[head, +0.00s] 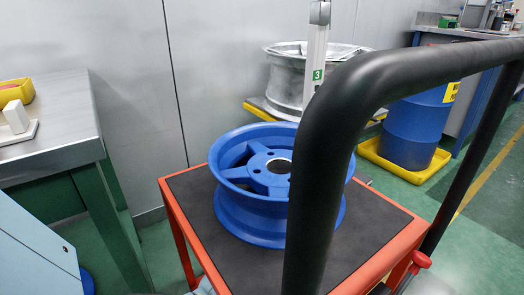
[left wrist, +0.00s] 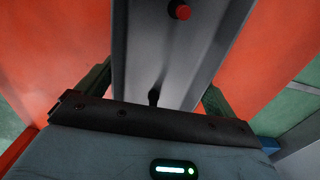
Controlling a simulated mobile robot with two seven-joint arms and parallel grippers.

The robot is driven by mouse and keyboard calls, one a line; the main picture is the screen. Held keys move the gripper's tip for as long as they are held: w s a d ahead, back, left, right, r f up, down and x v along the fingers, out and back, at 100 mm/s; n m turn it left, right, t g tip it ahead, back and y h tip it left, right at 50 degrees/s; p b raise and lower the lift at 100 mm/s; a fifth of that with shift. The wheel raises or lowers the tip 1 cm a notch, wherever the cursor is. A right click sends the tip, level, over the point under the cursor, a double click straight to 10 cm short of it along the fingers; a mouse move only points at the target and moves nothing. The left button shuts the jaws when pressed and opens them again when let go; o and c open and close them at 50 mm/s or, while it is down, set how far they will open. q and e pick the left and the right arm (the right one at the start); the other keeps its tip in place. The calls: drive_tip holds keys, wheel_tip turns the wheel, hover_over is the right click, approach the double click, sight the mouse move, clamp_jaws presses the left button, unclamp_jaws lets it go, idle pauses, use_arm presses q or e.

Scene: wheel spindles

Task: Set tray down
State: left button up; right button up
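No tray in a gripper shows clearly in the head view. A cart with an orange frame and a black top (head: 250,268) stands in front of me, and a blue wheel (head: 265,205) lies flat on it. A thick black handle bar (head: 325,180) crosses in front of the wheel and hides part of it. In the left wrist view, my left gripper (left wrist: 155,95) has its dark fingers at either side of a grey channel-shaped part (left wrist: 165,50) with a red knob. Whether the fingers touch it I cannot tell. My right gripper is not in view.
A steel bench (head: 60,140) at the left holds a yellow bin (head: 17,92) and a white tray-like piece (head: 18,134). A silver wheel (head: 285,85) stands behind the cart. A blue drum (head: 412,130) sits in a yellow tray (head: 412,174). Green floor is free at the right.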

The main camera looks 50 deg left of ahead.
use_arm(q)
drive_tip(key=shift+o, duration=0.4)
drive_tip(key=shift+r, duration=0.15)
wheel_tip(320, 180, up, 8)
drive_tip(key=p, duration=0.4)
drive_tip(key=shift+p, duration=0.35)
drive_tip(key=shift+f, duration=0.2)
idle(0.5)
